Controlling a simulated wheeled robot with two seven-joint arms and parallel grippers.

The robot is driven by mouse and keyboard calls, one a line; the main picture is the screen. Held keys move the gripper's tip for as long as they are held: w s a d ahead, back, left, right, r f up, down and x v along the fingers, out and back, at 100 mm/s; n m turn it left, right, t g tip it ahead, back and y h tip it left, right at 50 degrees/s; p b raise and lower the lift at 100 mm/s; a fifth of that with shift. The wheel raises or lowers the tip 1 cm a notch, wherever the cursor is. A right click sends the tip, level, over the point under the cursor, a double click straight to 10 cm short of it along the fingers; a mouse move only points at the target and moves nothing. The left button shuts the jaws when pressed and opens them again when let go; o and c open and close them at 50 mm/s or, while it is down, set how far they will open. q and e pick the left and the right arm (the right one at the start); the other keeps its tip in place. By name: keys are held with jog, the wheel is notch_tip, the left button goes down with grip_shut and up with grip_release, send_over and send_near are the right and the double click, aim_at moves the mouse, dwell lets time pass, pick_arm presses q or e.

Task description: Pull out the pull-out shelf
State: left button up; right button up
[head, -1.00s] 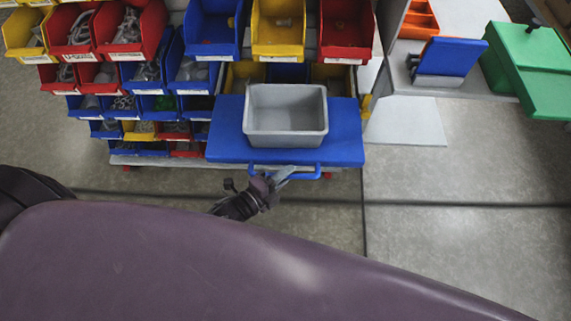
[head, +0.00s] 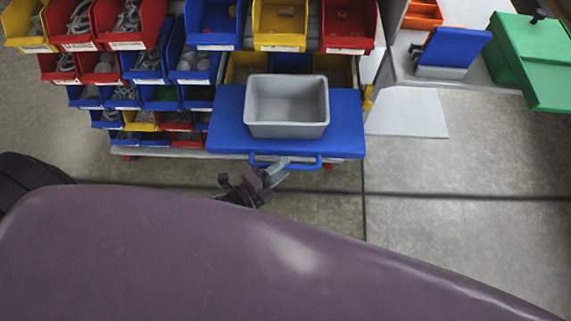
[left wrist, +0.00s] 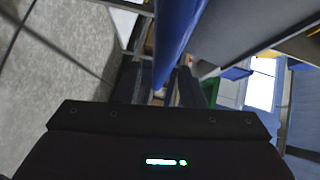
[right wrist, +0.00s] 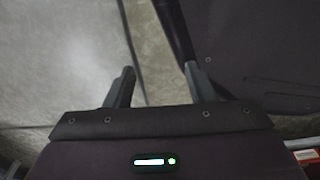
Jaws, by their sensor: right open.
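The pull-out shelf (head: 228,138) is a blue board that juts out from under the rack's big bins. A grey tray (head: 287,130) stands on it. A blue bar handle (head: 312,164) is on its front edge. My left gripper (head: 284,168) is at the middle of the handle, its fingertips overlapping it in the head view; contact is unclear. In the left wrist view its fingers (left wrist: 157,85) stand apart, with a blue surface close beyond them. My right gripper (right wrist: 159,80) is open and empty over bare floor; it is not seen in the head view.
A rack of red, blue and yellow bins (head: 146,55) stands behind and left of the shelf. A bench at right holds a blue stand (head: 455,48) and a green box (head: 535,65). Floor (head: 450,240) in front and right is clear. My purple body covers the lower view.

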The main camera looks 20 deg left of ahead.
pick_arm(q)
jog(key=v, duration=0.5)
jog(key=shift+s+a, duration=0.25)
jog(key=shift+s, duration=0.1)
pick_arm(e)
jog(key=shift+s+d+f, duration=0.1)
jog(key=shift+s, duration=0.4)
jog(key=shift+w, duration=0.1)
